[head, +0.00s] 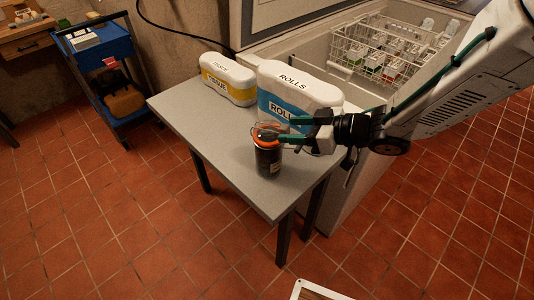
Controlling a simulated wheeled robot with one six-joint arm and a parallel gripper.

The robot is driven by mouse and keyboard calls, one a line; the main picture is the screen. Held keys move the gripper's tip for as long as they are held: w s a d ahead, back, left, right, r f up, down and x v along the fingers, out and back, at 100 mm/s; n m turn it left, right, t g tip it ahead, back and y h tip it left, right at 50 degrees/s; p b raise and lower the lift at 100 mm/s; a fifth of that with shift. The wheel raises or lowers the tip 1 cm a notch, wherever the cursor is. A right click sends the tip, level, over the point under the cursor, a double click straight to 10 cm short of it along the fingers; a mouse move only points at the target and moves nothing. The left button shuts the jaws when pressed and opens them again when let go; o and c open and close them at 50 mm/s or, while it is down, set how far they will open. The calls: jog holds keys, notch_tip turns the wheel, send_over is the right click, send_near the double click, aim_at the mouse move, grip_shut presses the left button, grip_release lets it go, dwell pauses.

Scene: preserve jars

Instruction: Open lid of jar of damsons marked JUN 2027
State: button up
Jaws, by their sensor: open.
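A jar (268,160) with dark contents stands upright near the front edge of the grey table (208,135). It has an orange band (266,139) at its top, and something thin and pale, perhaps glass or wire, shows at its upper left. A small pale label is on its lower side, too small to read, so I cannot tell its date. My gripper (270,129) reaches in from the right at the height of the jar's top, with its green-tipped fingers apart. I cannot tell whether the fingers touch the lid. The gripper hides part of the jar's top.
A blue and white ROLLS pack (300,90) stands close behind my gripper, and a yellow and white TISSUE pack (228,80) is to its left. An open chest with a white wire basket (385,50) is behind. A blue cart (98,50) stands left. The table's left part is clear.

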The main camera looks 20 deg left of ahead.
jog(key=shift+v, duration=2.9)
jog(key=w+d+f+m+t+h, duration=0.35)
jog(key=w+d+f+h, duration=0.2)
jog(key=d, duration=0.25)
jog(key=d+r+m+t+h, duration=0.1)
jog(key=d+r+m+h, duration=0.1)
jog(key=d+h, duration=0.35)
jog(key=d+r+m+t+h, duration=0.1)
jog(key=d+r+m+h, duration=0.15)
jog(key=d, duration=0.65)
jog(key=s+d+r+m+g+h, duration=0.2)
jog(key=s+d+r+m+g, duration=0.25)
jog(key=s+d, duration=0.65)
jog(key=s+r+m+y, duration=0.2)
jog(key=s+r+m, duration=0.2)
jog(key=s+r, duration=0.4)
jog(key=shift+s+d+r+m+g, duration=0.3)
jog(key=shift+s+d, duration=0.2)
jog(key=shift+s, duration=2.35)
